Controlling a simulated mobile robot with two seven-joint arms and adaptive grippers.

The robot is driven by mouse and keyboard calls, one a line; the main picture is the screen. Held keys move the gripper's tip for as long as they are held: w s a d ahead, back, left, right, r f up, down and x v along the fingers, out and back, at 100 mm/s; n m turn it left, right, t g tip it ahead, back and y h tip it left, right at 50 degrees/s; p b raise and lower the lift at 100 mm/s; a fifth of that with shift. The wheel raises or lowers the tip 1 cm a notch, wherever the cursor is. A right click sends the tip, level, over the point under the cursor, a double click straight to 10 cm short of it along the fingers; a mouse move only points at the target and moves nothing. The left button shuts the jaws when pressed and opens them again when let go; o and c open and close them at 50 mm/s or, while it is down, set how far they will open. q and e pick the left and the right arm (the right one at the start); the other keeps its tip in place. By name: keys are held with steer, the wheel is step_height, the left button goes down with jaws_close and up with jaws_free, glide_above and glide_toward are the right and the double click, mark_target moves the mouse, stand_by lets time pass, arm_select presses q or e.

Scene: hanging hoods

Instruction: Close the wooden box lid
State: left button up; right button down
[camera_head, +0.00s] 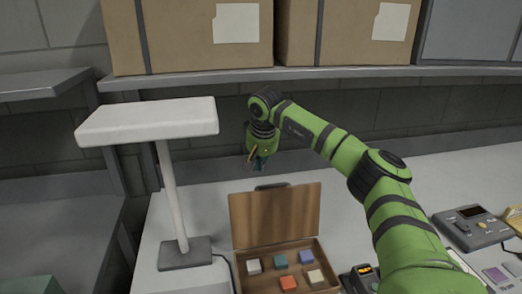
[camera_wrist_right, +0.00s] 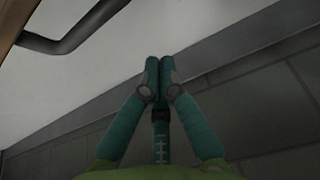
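The wooden box (camera_head: 325,262) stands open on the light table, with several small coloured blocks inside. Its lid (camera_head: 275,217) stands raised at the back of the box, with a dark handle (camera_head: 272,186) at its top edge. My right gripper (camera_head: 257,166) is behind and above the lid, pointing down, apart from it. In the right wrist view the teal fingers (camera_wrist_right: 159,72) are together with nothing visible between them. There the dark handle (camera_wrist_right: 70,38) and a sliver of wood (camera_wrist_right: 9,22) show at the upper left. My left gripper is not in view.
A white hood lamp (camera_head: 150,121) stands left of the box on a grey base (camera_head: 185,254). A shelf (camera_head: 340,74) with cardboard boxes (camera_head: 190,50) runs along the back wall. A grey device (camera_head: 474,228) sits at the right. Small items lie right of the box.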

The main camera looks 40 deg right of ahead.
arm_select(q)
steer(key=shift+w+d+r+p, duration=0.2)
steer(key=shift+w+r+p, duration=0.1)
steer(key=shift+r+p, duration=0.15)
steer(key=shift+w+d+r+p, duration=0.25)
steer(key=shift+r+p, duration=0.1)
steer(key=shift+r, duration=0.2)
arm_select(e)
steer(key=s, duration=0.1)
steer(key=s+a+f, duration=0.1)
steer(key=s+f, duration=0.1)
steer(key=shift+a, duration=0.3)
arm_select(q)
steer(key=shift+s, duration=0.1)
